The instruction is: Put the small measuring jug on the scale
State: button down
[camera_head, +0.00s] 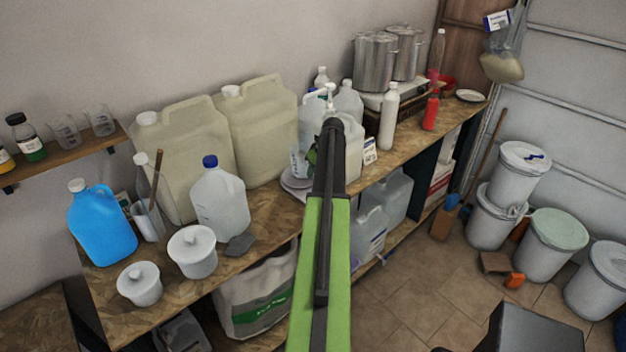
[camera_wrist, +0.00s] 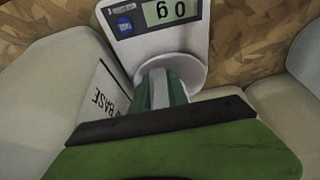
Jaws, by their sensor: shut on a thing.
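The scale (camera_wrist: 148,46) is white, with a display reading 0 g, upside down in the wrist view. My gripper (camera_wrist: 160,92) has green fingers in front of the scale's round near part. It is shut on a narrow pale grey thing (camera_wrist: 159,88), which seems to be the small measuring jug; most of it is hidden. In the head view my gripper (camera_head: 312,157) is partly hidden behind my dark arm end. I cannot tell whether the jug touches the scale.
A label reading BASE (camera_wrist: 108,100) is on a pale container close left of my gripper. Large cream canisters (camera_head: 262,130) stand behind the scale, and a pump bottle (camera_head: 352,150) stands right of it. A clear jug (camera_head: 219,205) stands left. Two clear beakers (camera_head: 98,121) are on the wall shelf.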

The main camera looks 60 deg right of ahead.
jog(key=shift+f, duration=0.4)
jog(key=c, duration=1.3)
grip_release()
jog(key=shift+r+p, duration=0.4)
jog(key=shift+p, duration=0.05)
jog(key=p+v, duration=1)
jog(key=v, duration=0.1)
jog(key=shift+r+p, duration=0.25)
jog(key=shift+p, duration=0.05)
jog(key=shift+s, duration=0.1)
